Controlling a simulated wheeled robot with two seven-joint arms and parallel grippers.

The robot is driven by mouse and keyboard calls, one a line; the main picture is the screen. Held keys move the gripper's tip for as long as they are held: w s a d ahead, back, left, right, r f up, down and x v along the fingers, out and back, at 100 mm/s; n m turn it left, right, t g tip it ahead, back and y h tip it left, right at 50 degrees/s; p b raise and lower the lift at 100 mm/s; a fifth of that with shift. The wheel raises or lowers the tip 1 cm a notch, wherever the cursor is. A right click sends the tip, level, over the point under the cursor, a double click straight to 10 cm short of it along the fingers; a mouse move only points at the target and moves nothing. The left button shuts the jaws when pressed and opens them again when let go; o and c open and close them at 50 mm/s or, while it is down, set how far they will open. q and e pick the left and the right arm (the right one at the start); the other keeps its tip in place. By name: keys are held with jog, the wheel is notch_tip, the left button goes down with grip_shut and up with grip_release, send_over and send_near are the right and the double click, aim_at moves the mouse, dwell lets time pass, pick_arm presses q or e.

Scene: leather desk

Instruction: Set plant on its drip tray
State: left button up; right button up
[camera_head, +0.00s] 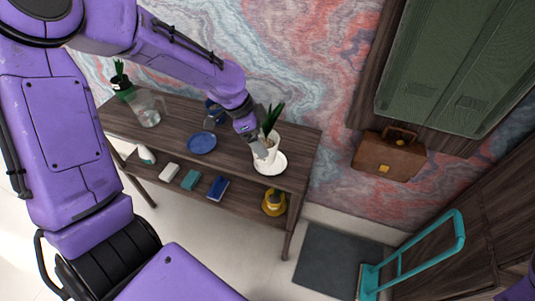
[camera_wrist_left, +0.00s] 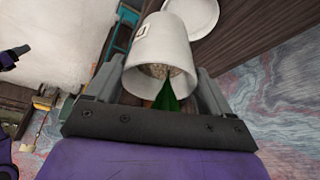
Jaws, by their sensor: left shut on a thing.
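The plant is a green, spiky-leaved one in a white pot (camera_head: 271,142), over the right part of the wooden console table. My left gripper (camera_head: 262,149) is shut on the pot. In the left wrist view the pot (camera_wrist_left: 163,45) sits between the two fingers of the gripper (camera_wrist_left: 158,88), with pebbly soil and a green leaf towards the camera. The white round drip tray (camera_head: 274,168) lies on the table just below the pot. It also shows beyond the pot in the left wrist view (camera_wrist_left: 203,14). I cannot tell whether pot and tray touch. My right gripper is not in view.
On the tabletop (camera_head: 233,168) stand a blue plate (camera_head: 202,143), a glass pitcher (camera_head: 149,115) and another plant (camera_head: 121,80), left of the gripper. The lower shelf holds several small items and a yellow object (camera_head: 273,203). A teal hand truck (camera_head: 405,260) stands at the right.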

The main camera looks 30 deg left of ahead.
aim_at(267, 144)
pick_arm(q)
jog(key=w+f, duration=0.2)
jog(key=w+a+f, duration=0.1)
jog(key=w+f, duration=0.2)
jog(key=shift+p, duration=0.4)
notch_tip(267, 144, down, 3)
jog(key=shift+w+f+p, duration=0.1)
jog(key=shift+p, duration=0.6)
jog(key=shift+a+f, duration=0.1)
jog(key=shift+f, duration=0.25)
jog(key=o, duration=1.6)
jog(key=shift+r, duration=0.35)
jog(key=b+v, duration=0.1)
jog(key=v, duration=1)
jog(key=shift+a+r, duration=0.1)
jog(key=shift+r, duration=0.2)
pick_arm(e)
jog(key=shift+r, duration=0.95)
